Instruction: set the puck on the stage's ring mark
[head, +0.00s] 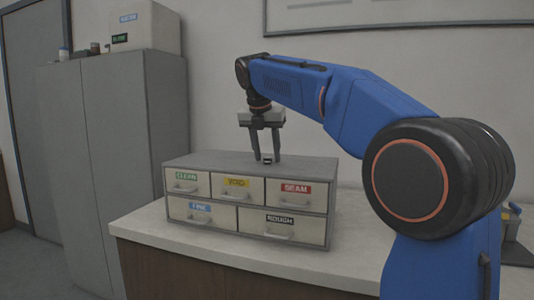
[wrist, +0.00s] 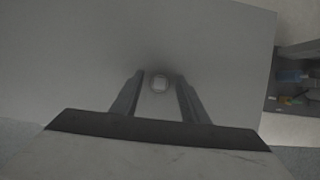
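A small pale round piece, which looks like the puck (wrist: 159,83), shows between my fingers in the wrist view. It appears to rest on the grey top of the drawer cabinet (head: 215,160). My gripper (head: 267,159) points straight down at that top, near its back right part. Its two fingers (wrist: 160,88) stand on either side of the piece, with a visible gap on each side, so it is open. In the head view the piece is a tiny spot low between the fingertips. I cannot make out the stage or its ring mark in either view.
The cabinet has labelled drawers, all shut, and stands on a pale counter (head: 150,222). Tall grey lockers (head: 115,150) carrying a white box (head: 145,28) stand to the left.

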